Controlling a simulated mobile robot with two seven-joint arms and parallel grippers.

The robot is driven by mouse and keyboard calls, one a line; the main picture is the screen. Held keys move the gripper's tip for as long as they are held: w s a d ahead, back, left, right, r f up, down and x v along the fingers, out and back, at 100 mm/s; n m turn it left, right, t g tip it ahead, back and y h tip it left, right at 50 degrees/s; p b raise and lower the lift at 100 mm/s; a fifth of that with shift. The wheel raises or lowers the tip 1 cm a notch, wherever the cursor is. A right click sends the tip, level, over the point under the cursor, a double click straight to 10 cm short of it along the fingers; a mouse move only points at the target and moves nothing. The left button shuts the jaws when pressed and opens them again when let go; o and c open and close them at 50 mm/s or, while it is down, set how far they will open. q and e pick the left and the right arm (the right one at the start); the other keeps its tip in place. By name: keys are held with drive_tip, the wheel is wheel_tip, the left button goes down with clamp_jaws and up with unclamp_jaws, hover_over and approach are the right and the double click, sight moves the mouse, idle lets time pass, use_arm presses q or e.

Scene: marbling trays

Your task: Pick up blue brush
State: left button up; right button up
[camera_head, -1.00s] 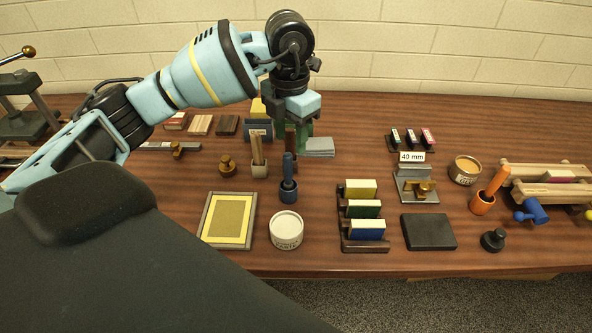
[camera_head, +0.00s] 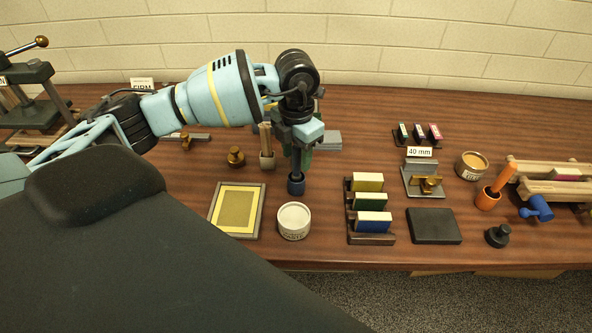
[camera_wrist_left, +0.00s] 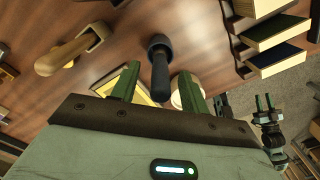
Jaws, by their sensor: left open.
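The blue brush stands in a small blue cup (camera_head: 296,184); in the head view my gripper hides most of its handle. In the left wrist view the dark blue brush handle (camera_wrist_left: 160,75) points toward the camera, between the green fingers of my left gripper (camera_wrist_left: 160,88). My left gripper (camera_head: 301,166) is open and points down just above the cup. No contact with the handle can be made out. A small dark part with green tips at the lower right of the wrist view looks like my right gripper (camera_wrist_left: 266,106); its jaws are unclear.
A round white tub (camera_head: 294,221) and a yellow framed tray (camera_head: 257,213) stand in front of the cup. A wooden-handled brush in a beige cup (camera_head: 267,162) is close behind left. A rack of coloured blocks (camera_head: 372,239) stands to the right, with bare table between.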

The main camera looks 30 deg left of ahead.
use_arm(q)
clamp_jaws()
idle(0.3)
